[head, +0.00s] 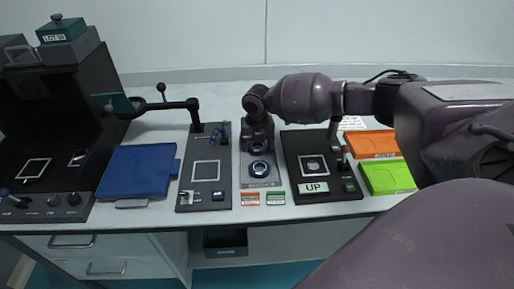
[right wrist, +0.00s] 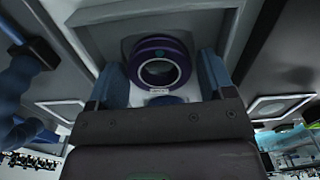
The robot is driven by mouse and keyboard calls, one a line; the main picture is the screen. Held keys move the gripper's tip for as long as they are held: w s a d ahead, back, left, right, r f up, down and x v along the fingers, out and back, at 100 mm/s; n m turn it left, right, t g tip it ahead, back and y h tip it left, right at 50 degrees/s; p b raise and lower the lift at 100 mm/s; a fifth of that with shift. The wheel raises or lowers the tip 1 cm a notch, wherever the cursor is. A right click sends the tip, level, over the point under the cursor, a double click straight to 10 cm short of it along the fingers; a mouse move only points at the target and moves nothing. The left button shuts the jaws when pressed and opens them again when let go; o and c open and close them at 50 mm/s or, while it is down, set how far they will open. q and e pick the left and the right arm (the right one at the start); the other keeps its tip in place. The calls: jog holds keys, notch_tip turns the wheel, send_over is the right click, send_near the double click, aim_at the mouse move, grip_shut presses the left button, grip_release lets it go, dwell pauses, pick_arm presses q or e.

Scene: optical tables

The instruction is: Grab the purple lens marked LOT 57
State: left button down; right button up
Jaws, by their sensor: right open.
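In the right wrist view a purple lens (right wrist: 160,63), a dark ring with a clear centre, lies between the two fingers of my right gripper (right wrist: 162,82). The fingers are open, one on each side of it, and I cannot tell whether they touch it. A small white label sits at its near edge, too small to read. In the head view my right gripper (head: 258,143) points down over the grey centre strip. My left gripper is not in view.
A black panel with a white square outline (head: 206,169) stands left of the strip, and one with an UP sign (head: 314,187) stands right. A blue tray (head: 138,171) lies farther left. Orange (head: 371,145) and green (head: 388,177) trays lie right. A tall black box (head: 62,120) stands far left.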

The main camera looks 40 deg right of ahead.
jog(key=c, duration=0.7)
jog(key=shift+r, duration=0.1)
